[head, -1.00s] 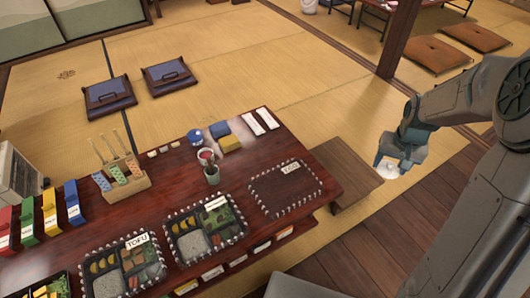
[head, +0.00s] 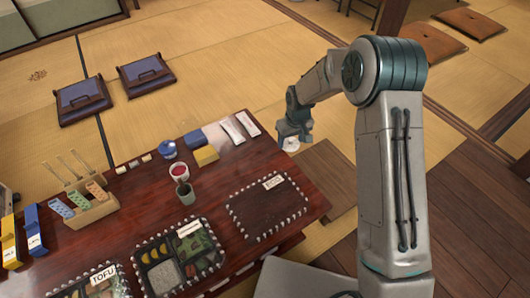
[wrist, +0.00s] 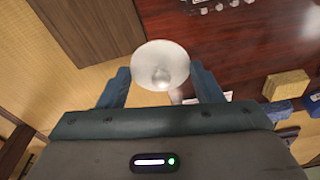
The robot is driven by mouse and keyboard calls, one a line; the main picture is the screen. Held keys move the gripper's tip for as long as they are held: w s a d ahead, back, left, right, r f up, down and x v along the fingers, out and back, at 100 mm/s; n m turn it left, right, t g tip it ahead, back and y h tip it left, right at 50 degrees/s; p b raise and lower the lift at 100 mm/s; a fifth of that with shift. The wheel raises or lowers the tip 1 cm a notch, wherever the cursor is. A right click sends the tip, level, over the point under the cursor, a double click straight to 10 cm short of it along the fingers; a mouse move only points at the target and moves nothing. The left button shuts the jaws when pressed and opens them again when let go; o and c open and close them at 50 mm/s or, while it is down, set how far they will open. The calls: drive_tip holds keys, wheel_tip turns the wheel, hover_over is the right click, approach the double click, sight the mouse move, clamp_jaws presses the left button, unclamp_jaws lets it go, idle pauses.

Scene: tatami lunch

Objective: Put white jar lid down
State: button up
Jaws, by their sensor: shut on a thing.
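A white jar lid (wrist: 160,58), round with a small knob, is held between the two fingers of my gripper (wrist: 163,88) in the wrist view. In the head view my gripper (head: 291,138) is at the far right edge of the dark red table (head: 232,176), and the lid (head: 290,144) shows as a small white patch under it. The lid is in the air; its exact height over the table edge is hard to tell. A small blue and white jar (head: 168,149) stands on the table to the left of my gripper.
A yellow block (head: 206,155) and white rolled cloths (head: 232,131) lie near the table's far edge. A red-topped cup (head: 178,171) and a dark green cup (head: 186,192) stand nearby. An empty bead-edged mat (head: 262,226) lies at the right. A brown low bench (head: 330,170) is beside the table.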

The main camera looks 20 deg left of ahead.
drive_tip(key=b, duration=0.3)
hover_over(263, 158)
wheel_tip(263, 158, down, 6)
drive_tip(key=shift+s+d+r, duration=0.1)
drive_tip(key=shift+d, duration=0.05)
drive_tip(key=shift+f+b, duration=0.95)
drive_tip(key=shift+f, duration=1.05)
drive_tip(key=shift+f, duration=0.2)
drive_tip(key=o, duration=0.9)
drive_tip(key=shift+r, duration=0.1)
drive_tip(key=shift+o, duration=0.2)
wheel_tip(263, 158, up, 12)
drive_tip(key=s+p, duration=0.1)
drive_tip(key=p, duration=0.3)
drive_tip(key=shift+d, duration=0.4)
drive_tip(key=shift+s+r, duration=0.1)
